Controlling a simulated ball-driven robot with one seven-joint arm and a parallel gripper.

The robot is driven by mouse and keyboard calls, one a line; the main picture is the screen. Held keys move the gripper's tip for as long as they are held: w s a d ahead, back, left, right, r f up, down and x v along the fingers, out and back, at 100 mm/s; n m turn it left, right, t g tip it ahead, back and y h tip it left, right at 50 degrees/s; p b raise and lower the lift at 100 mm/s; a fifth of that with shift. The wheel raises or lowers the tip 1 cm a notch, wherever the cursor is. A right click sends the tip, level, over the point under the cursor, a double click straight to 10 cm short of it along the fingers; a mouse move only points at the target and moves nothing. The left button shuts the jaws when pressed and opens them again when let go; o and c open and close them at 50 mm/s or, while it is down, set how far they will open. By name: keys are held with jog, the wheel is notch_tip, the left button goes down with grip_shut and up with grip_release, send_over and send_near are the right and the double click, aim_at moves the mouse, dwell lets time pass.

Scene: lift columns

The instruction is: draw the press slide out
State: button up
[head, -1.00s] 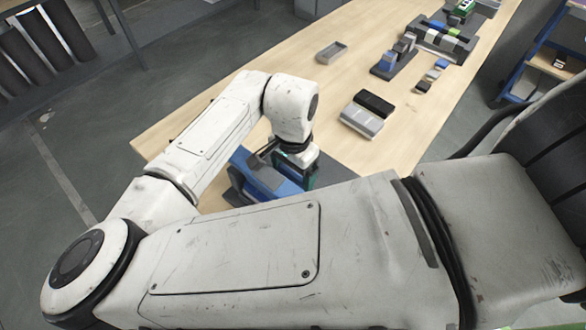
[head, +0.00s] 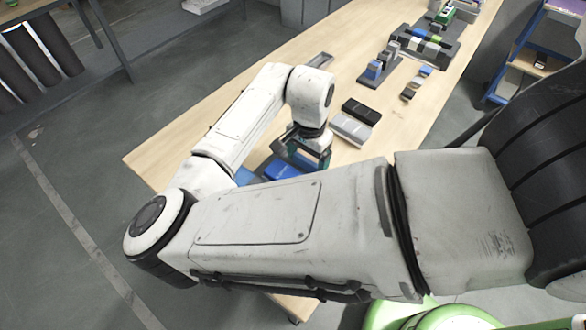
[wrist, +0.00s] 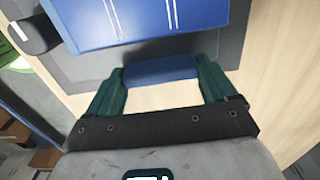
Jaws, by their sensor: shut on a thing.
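The blue press (head: 282,171) is near the bench's near end in the head view, mostly hidden behind my arm. In the wrist view its blue body with white lines (wrist: 130,22) sits at the top, over a dark grey base (wrist: 100,68). A blue handle-like bar (wrist: 160,70), apparently the slide's grip, lies between my green fingers. My gripper (wrist: 160,78) is shut on this bar, with a finger at each end. My gripper also shows in the head view (head: 308,153), at the right side of the press. How far the slide is out cannot be told.
Black and light grey blocks (head: 354,126) lie just beyond my gripper on the wooden bench (head: 190,141). Racks with small coloured blocks (head: 425,45) stand farther back. A blue shelf cart (head: 530,60) stands at the right. Bench surface left of my arm is clear.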

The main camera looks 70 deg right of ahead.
jog(key=shift+s+d, duration=0.2)
jog(key=shift+d, duration=0.8)
jog(key=o, duration=1.3)
jog(key=shift+r, duration=0.1)
notch_tip(320, 180, up, 11)
jog(key=shift+f+b, duration=0.15)
jog(key=shift+b, duration=0.15)
jog(key=shift+f, duration=0.1)
